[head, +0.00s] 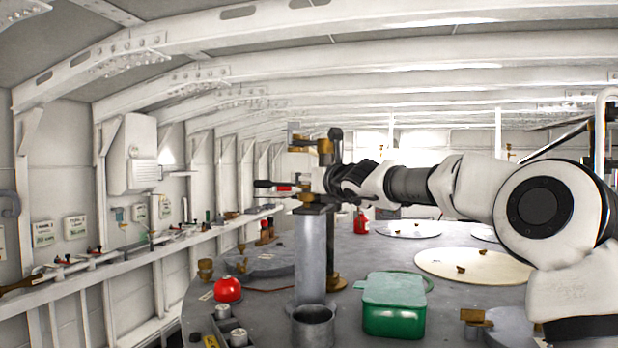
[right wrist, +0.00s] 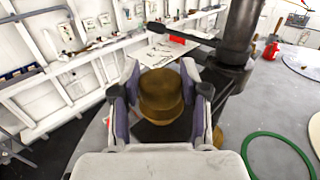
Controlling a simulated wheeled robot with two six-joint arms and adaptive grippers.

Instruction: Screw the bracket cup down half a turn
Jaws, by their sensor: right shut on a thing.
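The bracket cup (right wrist: 160,95) is a round brass piece with a stepped rim. In the right wrist view it sits between the two fingers of my right gripper (right wrist: 160,82), which is shut on it. In the head view my right gripper (head: 318,182) reaches in from the right, at the top of a grey column (head: 311,250). The cup is largely hidden there by the gripper. What lies under the cup, and its thread, cannot be seen. My left gripper is not in view.
A dark upright post (right wrist: 240,40) with a side arm stands close beside the gripper. A green box (head: 394,305), a red dome (head: 228,289) and an open grey cylinder (head: 313,326) stand on the deck. A cream disc (head: 478,266) lies to the right.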

